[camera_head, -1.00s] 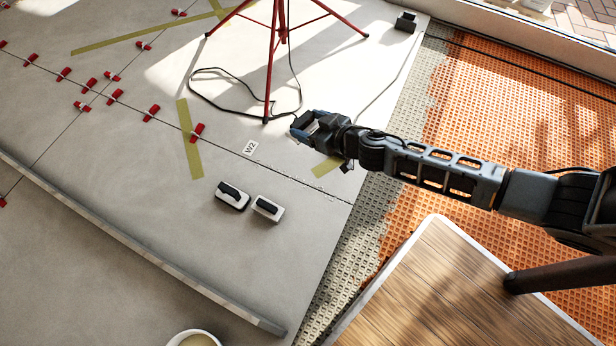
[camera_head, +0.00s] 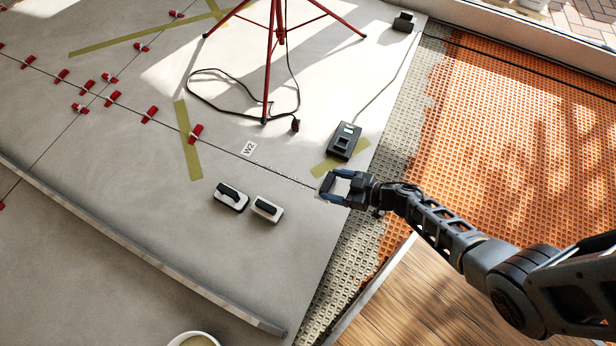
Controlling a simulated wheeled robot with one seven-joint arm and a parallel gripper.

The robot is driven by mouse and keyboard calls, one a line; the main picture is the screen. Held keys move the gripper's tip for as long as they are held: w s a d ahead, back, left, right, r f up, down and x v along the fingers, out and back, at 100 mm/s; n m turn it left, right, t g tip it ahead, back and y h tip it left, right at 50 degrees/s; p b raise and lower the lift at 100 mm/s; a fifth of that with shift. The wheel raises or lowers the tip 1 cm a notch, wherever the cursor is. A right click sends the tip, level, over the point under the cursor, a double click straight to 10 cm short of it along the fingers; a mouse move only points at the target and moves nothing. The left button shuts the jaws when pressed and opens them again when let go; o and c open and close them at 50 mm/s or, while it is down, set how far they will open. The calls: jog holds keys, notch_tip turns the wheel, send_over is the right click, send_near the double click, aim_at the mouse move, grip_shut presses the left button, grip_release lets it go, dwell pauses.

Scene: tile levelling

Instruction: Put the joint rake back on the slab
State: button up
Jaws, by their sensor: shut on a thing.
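My gripper (camera_head: 328,186) is low over the right part of the grey slab (camera_head: 270,265), near its right edge and close to the dark joint line. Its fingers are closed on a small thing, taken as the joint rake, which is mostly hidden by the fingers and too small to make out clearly. I cannot tell whether it touches the slab. White crumbs (camera_head: 287,174) lie along the joint line just left of the gripper.
Two white blocks with black handles (camera_head: 231,196) (camera_head: 267,209) stand left of the gripper. A black charger-like box (camera_head: 344,141) sits behind it on yellow tape. A red tripod (camera_head: 269,75), cable, red clips (camera_head: 195,133) and a wooden board (camera_head: 425,300) surround the area. Bare slab lies in front.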

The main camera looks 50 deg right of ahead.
jog(key=a+f+b, duration=0.1)
jog(key=a+f, duration=0.1)
jog(key=a, duration=0.1)
jog(key=s+a+f+b, duration=0.1)
jog(key=a+f, duration=0.2)
jog(key=a, duration=0.1)
jog(key=s+a+f+b, duration=0.1)
jog(key=a+f, duration=0.1)
jog(key=a, duration=0.2)
jog(key=shift+s+a+f+b, duration=0.25)
jog(key=shift+b, duration=0.15)
notch_tip(320, 180, down, 4)
jog(key=b, duration=0.3)
jog(key=shift+r, duration=0.15)
jog(key=o, duration=1.4)
